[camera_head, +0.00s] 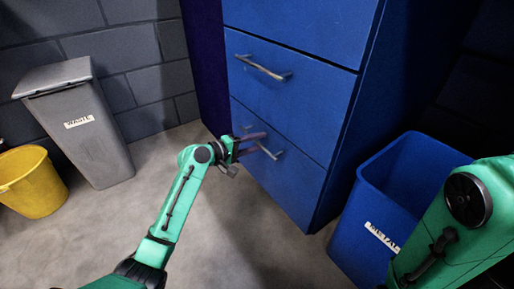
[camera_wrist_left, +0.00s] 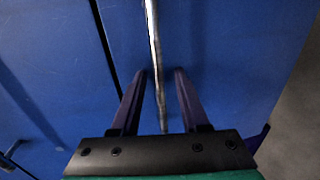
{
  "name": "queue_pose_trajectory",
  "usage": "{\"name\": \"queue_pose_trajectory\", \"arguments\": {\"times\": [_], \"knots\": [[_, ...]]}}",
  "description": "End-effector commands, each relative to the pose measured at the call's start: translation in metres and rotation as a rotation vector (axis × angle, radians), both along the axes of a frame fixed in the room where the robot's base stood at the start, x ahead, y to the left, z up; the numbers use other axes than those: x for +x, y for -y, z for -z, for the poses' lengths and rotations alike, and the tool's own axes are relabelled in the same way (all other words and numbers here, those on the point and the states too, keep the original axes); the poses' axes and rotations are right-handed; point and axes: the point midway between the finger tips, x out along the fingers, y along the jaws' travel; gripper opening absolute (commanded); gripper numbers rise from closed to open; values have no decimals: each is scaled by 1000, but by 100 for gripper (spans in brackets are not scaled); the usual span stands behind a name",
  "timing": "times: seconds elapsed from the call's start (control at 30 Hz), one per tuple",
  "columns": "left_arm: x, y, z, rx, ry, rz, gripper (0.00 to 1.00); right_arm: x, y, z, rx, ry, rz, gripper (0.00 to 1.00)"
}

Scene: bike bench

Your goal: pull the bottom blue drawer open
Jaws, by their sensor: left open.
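The bottom blue drawer (camera_head: 300,175) is the lowest front of the blue cabinet and looks closed, flush with it. Its metal bar handle (camera_head: 274,154) is partly covered by my left gripper (camera_head: 264,142). In the left wrist view, the handle (camera_wrist_left: 153,40) runs lengthwise between the two dark fingers of my left gripper (camera_wrist_left: 160,72), across the blue drawer front (camera_wrist_left: 230,60). The fingers are open, with a gap on each side of the bar. My right gripper is out of view; only part of the right arm shows at the right edge.
Another closed drawer with a handle (camera_head: 262,68) is above. A blue bin (camera_head: 375,200) stands right of the cabinet, close to its side. A grey bin (camera_head: 85,130) and a yellow bucket (camera_head: 32,185) stand at left. The floor (camera_head: 235,225) before the drawer is clear.

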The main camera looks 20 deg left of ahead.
Motion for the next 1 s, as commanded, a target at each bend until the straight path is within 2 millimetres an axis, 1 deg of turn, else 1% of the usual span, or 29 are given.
{"name": "queue_pose_trajectory", "arguments": {"times": [0.2, 0.23, 0.27, 0.3, 0.33, 1.0], "knots": [[1, 1, -1, 0, 0, 0, 45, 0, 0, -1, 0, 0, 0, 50], [1, 1, -1, 0, 0, 0, 37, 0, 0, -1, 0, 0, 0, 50], [0, 1, 0, 1, -1, 0, 26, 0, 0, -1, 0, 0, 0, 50], [0, 1, 0, 1, -1, 0, 10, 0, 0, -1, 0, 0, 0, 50], [0, 1, 0, 1, -1, 0, 0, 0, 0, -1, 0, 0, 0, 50], [0, 0, 0, 0, -1, 1, 0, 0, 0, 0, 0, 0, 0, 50]]}}
